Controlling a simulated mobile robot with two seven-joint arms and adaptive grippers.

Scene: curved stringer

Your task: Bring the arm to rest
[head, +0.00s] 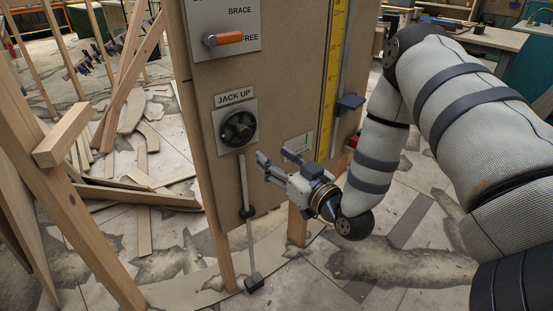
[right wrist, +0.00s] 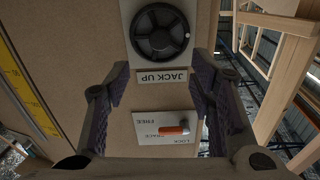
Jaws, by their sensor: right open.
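My right gripper (head: 274,160) hangs in front of the brown panel (head: 205,130), to the lower right of the black handwheel (head: 239,129) marked JACK UP. It is open and empty. It appears apart from the wheel. In the right wrist view, its open fingers (right wrist: 160,75) spread to either side of the JACK UP label (right wrist: 162,76), with the handwheel (right wrist: 161,33) beyond them and nothing between them. My right arm comes in from the upper right and bends down to the gripper. My left gripper is not in view.
An orange-handled lever (head: 229,37) sits on a plate above the wheel. A thin rod (head: 246,210) stands below the wheel. Timber posts and scattered offcuts lie left; floor lies open at lower right.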

